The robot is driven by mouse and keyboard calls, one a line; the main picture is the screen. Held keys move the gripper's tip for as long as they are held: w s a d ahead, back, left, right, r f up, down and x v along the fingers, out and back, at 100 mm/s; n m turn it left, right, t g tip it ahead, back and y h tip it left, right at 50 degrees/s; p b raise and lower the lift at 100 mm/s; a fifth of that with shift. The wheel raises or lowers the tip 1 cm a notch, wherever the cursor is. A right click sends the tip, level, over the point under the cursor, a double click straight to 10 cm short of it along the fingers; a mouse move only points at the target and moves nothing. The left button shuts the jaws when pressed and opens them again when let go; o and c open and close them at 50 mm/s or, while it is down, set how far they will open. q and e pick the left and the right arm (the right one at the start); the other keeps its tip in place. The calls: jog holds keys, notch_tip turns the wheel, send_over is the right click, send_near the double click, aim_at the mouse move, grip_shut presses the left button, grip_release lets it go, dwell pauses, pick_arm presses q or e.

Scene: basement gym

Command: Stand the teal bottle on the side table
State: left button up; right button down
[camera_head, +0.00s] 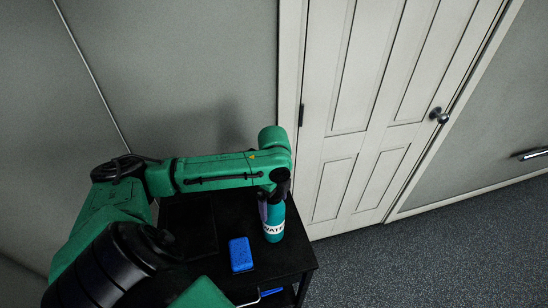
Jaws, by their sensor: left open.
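The teal bottle (274,232), with a white band lettered in black, stands upright on the black side table (287,258), near its right edge. My left arm reaches over the table from the left, and its wrist bends down above the bottle. My left gripper (270,204) is open at the bottle's upper part. One finger shows along the bottle's left side; the other finger and the bottle's top are hidden by the wrist. My right gripper is not in view.
A blue block-like object (241,254) lies on the table left of the bottle. Something blue (271,291) shows on a lower level of the table. A grey wall stands behind, with a white panelled door (355,120) to the right. The carpet (430,255) at right is clear.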

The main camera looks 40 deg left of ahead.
pick_arm(q)
notch_tip(320, 180, up, 9)
jog(key=shift+f+b, duration=0.1)
jog(key=shift+b, duration=0.25)
